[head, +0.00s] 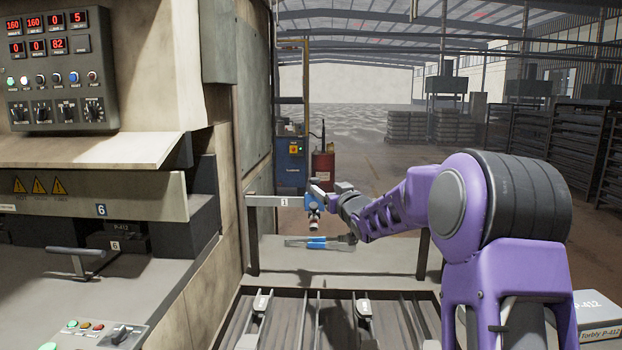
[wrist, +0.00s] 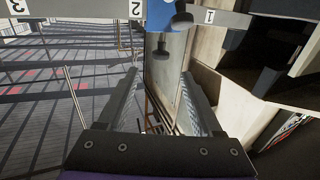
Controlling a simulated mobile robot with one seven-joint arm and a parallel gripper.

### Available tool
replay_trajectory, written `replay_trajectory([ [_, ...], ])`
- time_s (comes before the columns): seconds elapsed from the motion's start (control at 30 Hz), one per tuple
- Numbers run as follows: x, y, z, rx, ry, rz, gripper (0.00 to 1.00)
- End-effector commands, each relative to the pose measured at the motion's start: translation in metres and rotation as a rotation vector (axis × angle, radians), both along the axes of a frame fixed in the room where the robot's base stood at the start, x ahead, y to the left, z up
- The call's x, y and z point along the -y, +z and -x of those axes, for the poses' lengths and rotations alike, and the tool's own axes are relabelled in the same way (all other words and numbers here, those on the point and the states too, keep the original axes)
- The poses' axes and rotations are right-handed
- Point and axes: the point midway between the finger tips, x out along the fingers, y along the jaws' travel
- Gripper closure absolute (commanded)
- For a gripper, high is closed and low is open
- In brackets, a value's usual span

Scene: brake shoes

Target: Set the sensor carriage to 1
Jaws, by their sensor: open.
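The blue sensor carriage (head: 311,202) sits on a grey horizontal rail (head: 262,201) beside the press, just right of the label 1 in the head view. In the wrist view the carriage (wrist: 161,14) is at the top edge, between labels 2 and 1, with label 3 farther left; two dark knobs (wrist: 161,46) stick out from it. My gripper (head: 324,188) is close to the carriage, at its right in the head view. In the wrist view my gripper's (wrist: 160,73) two fingers are apart with nothing held between them. Contact with the knobs cannot be told.
A blue-handled tool (head: 318,242) lies on the shelf below the rail. The press housing (head: 215,180) stands at the left. A blue cabinet (head: 290,165) and red drum (head: 322,167) stand behind.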

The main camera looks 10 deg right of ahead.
Motion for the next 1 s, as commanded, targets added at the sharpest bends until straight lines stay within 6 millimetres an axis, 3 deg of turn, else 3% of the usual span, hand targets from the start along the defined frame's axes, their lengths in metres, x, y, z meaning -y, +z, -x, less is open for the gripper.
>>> replay_trajectory([
  [0.2, -0.009, 0.000, -0.040, 0.001, 0.002, 0.000, 0.33],
  [0.6, -0.021, 0.001, -0.099, 0.001, 0.001, 0.001, 0.33],
  [1.0, -0.026, 0.000, -0.128, -0.001, 0.000, 0.001, 0.33],
])
